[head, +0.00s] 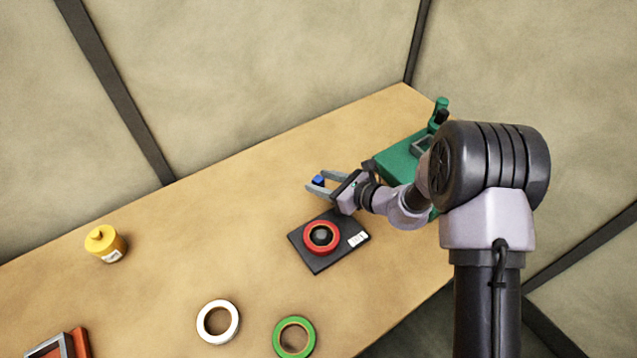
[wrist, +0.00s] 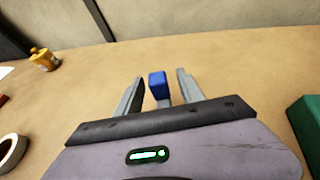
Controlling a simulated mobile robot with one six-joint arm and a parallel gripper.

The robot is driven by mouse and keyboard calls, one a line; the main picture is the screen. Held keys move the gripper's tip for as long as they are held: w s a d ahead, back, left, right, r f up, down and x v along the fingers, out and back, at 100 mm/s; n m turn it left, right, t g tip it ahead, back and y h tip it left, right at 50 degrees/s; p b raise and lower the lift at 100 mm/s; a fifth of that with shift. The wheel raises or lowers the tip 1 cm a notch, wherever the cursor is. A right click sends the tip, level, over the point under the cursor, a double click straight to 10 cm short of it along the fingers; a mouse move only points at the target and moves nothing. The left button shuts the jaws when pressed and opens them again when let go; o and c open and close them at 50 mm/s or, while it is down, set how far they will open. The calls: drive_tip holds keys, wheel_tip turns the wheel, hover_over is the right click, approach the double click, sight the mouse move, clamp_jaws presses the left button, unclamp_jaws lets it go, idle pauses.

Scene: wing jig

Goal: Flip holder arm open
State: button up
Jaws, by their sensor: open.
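My gripper (head: 316,181) is open above the table, its fingers pointing left and away from the green fixture. A blue block (head: 319,180) shows between the two fingers. In the wrist view the blue block (wrist: 157,84) sits on the end of a short grey bar, with a visible gap to each finger (wrist: 160,76). The bar's other end is hidden behind my gripper, so I cannot tell what it joins or whether it is the holder arm. The green fixture (head: 399,160) stands at the table's right end, partly hidden by my arm.
A dark plate (head: 318,265) with a red ring (head: 308,236) lies just below my gripper. A white ring (head: 203,322), a green ring (head: 279,335) and a yellow container (head: 104,243) stand farther left or nearer.

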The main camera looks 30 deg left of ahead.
drive_tip(key=shift+s+a+f, duration=0.1)
drive_tip(key=shift+s+a, duration=0.2)
drive_tip(key=shift+a, duration=0.45)
drive_tip(key=shift+w+d, duration=0.1)
drive_tip(key=shift+w, duration=0.15)
clamp_jaws()
idle(0.6)
